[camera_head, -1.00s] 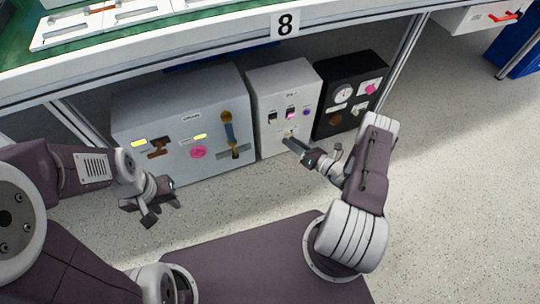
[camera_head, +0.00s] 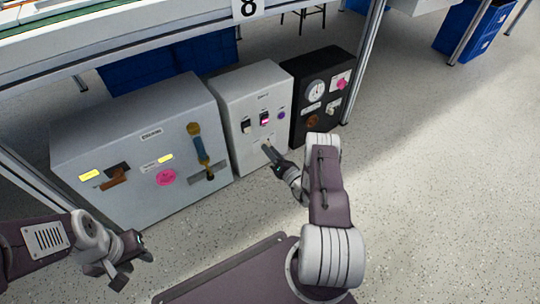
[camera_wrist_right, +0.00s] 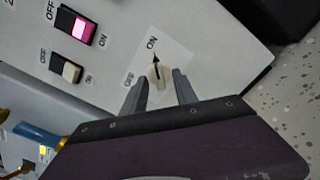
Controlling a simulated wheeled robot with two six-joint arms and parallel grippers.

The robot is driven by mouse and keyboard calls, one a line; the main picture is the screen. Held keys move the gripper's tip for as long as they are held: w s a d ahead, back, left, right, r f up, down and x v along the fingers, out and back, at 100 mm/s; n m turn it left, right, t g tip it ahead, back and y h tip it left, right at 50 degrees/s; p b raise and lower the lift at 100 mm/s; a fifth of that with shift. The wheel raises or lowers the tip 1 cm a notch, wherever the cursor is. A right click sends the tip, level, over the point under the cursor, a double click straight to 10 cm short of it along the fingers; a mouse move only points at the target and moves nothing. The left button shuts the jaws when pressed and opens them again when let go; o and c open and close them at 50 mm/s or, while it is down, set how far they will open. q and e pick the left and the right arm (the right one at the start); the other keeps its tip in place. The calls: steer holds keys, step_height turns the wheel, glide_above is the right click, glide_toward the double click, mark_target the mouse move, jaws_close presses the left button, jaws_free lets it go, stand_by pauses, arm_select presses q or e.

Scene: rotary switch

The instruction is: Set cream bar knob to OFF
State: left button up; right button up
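The cream bar knob (camera_wrist_right: 160,76) is on the light grey panel. A black pointer at the knob points toward the printed ON label (camera_wrist_right: 152,43); the OFF label (camera_wrist_right: 130,79) is to its left. My right gripper (camera_wrist_right: 160,88) has its two fingers spread, one on each side of the knob, with narrow gaps seen between; contact is unclear. In the head view my right gripper (camera_head: 268,151) is at the lower front of the middle grey box (camera_head: 240,95), and the knob there is too small to make out. My left gripper (camera_head: 128,268) is open and empty, low at the left.
A wide grey box (camera_head: 120,190) with a blue-and-yellow lever stands left, and a black box (camera_head: 318,65) with a gauge stands right. On the middle panel, a pink-lit switch (camera_wrist_right: 75,26) and a cream switch (camera_wrist_right: 66,69) are near the knob. Open floor lies right.

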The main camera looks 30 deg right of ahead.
steer(key=shift+w, duration=0.15)
jaws_close()
steer(key=shift+r, duration=0.1)
steer(key=shift+n+p, duration=4.15)
steer(key=shift+n, duration=4.65)
